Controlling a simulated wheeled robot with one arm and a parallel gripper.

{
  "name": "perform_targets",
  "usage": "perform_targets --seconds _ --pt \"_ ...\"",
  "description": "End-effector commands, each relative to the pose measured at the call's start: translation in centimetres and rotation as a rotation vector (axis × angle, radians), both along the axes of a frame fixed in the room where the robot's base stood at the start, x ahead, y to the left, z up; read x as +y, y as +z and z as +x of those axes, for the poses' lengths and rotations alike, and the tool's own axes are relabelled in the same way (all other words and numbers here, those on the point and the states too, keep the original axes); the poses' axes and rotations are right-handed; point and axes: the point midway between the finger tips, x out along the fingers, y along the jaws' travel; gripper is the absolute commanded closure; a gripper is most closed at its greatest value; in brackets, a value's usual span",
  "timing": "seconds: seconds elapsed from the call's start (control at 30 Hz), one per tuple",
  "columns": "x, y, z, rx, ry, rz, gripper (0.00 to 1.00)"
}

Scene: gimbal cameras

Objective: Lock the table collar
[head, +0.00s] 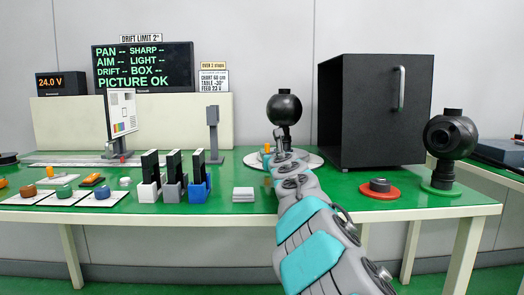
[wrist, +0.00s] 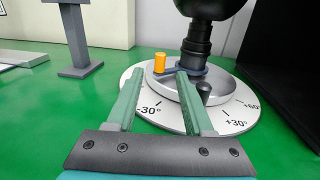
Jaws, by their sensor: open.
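The round turntable (wrist: 215,128) is a white dial with angle marks such as -30°, +30° and +60°. A grey ring (wrist: 185,97) sits on it around the black camera's post (wrist: 197,45). A blue collar (wrist: 186,71) circles the foot of the post, and an orange knob (wrist: 159,63) stands at its left end. In the head view my arm partly hides the turntable (head: 312,161).
A large black box (head: 360,115) stands right of the turntable. A grey post (head: 213,130) stands to the left. A red disc (head: 380,190) and a second black camera (head: 450,135) are at the right. Green tabletop in front of the dial is clear.

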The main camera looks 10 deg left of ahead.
Motion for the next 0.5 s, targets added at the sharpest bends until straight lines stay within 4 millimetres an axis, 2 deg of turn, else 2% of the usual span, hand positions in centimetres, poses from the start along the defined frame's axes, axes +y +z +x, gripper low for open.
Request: perform_targets --seconds 0.5 --pt "1.5 0.4 3.3 0.002 0.003 0.001 0.48"
